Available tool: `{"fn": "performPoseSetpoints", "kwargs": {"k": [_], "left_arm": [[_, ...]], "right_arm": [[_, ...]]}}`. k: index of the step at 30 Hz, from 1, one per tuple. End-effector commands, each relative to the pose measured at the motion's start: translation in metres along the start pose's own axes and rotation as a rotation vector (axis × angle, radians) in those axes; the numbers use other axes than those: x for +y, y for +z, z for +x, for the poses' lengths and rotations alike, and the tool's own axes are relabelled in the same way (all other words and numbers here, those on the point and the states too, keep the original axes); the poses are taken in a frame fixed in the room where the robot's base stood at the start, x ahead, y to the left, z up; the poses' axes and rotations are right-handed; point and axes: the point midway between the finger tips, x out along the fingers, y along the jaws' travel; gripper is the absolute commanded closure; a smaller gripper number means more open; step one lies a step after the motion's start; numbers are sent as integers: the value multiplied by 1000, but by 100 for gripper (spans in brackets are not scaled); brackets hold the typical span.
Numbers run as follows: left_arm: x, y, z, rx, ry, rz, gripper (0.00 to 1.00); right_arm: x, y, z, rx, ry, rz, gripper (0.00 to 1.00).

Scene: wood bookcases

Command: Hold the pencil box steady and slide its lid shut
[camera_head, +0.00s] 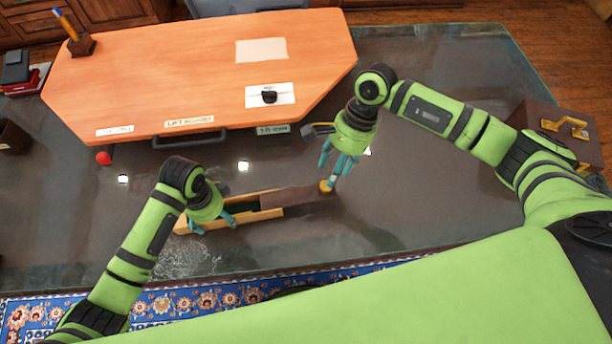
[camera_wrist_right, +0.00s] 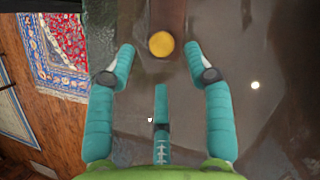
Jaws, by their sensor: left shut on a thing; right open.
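The wooden pencil box (camera_head: 262,215) lies on the dark glossy table, with part of its dark inside showing. Its brown lid (camera_head: 302,196) sticks out to the right of the box, so the box is partly open. A round yellow knob (camera_head: 325,186) sits at the lid's right end. My left gripper (camera_head: 214,226) is shut on the left part of the box. My right gripper (camera_head: 336,172) is open at the knob. In the right wrist view, the knob (camera_wrist_right: 161,44) lies between two spread fingertips, apart from both, with the lid (camera_wrist_right: 166,14) beyond.
A large orange board (camera_head: 200,75) with a black handle (camera_head: 176,140) lies behind the box. A red ball (camera_head: 103,158) is at left. A brown case (camera_head: 565,125) stands at right. The table (camera_head: 440,210) is clear right of the lid.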

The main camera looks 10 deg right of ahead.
Motion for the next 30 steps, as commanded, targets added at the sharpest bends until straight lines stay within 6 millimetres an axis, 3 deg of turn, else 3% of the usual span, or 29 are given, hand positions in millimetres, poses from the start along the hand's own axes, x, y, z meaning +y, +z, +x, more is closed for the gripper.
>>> {"fn": "performPoseSetpoints", "kwargs": {"k": [3, 7, 19, 20, 23, 24, 30], "left_arm": [[4, 1, 4, -3, 11, 0, 68], [4, 1, 4, -3, 11, 0, 68], [4, 1, 4, -3, 13, 0, 68], [4, 1, 4, -4, 13, 0, 68], [5, 1, 4, -3, 13, 0, 68], [5, 1, 4, -4, 14, 1, 68], [5, 1, 4, -4, 14, 0, 68]], "right_arm": [[0, 0, 22, -2, 2, 2, 48], [0, 0, 36, -1, 0, 2, 48], [0, 0, 44, 1, -1, 1, 48], [0, 0, 44, 1, -1, 1, 56], [0, 0, 43, 1, -1, 1, 96], [0, 0, 43, 1, -1, 1, 100], [0, 0, 43, 0, 0, 1, 100]]}}
